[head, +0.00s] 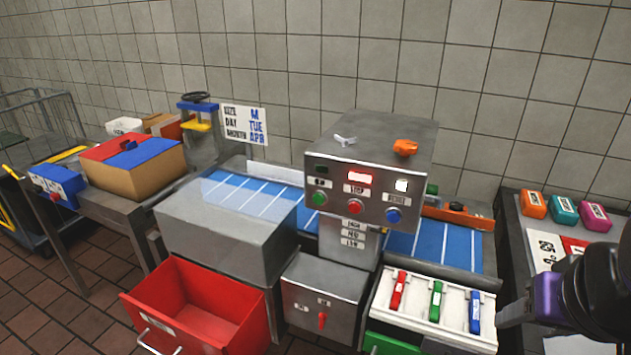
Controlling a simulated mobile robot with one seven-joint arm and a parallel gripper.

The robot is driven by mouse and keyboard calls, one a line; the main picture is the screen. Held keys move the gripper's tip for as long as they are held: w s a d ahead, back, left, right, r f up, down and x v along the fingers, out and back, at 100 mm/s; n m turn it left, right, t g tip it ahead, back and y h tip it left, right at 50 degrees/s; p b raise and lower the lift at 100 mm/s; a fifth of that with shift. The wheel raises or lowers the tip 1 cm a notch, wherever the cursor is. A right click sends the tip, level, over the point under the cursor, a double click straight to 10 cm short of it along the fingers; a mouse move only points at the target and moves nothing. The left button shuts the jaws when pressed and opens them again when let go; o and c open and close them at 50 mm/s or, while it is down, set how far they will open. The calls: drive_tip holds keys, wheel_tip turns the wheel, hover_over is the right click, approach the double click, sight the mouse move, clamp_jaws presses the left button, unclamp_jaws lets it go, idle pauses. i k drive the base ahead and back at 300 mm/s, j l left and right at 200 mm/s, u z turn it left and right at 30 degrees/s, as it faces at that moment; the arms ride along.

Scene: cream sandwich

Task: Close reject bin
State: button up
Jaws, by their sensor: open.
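The reject bin appears to be the red drawer-like bin (225,305) at the lower left, with a pale handle (158,335) on its front. It stands pulled out toward me below the grey conveyor housing (225,235), and its inside looks empty. A label on its front is too small to read. My gripper (512,313) is at the right edge, beside the white tray, far from the red bin. It is open; its fingers are partly seen and nothing shows between them.
A grey control box (370,180) with coloured buttons stands over the blue conveyor (430,243). A white tray (450,325) holds red, green and blue pieces. Tiled floor (70,310) is clear at left.

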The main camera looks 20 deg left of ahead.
sight(183, 306)
drive_tip(key=u, duration=2.15)
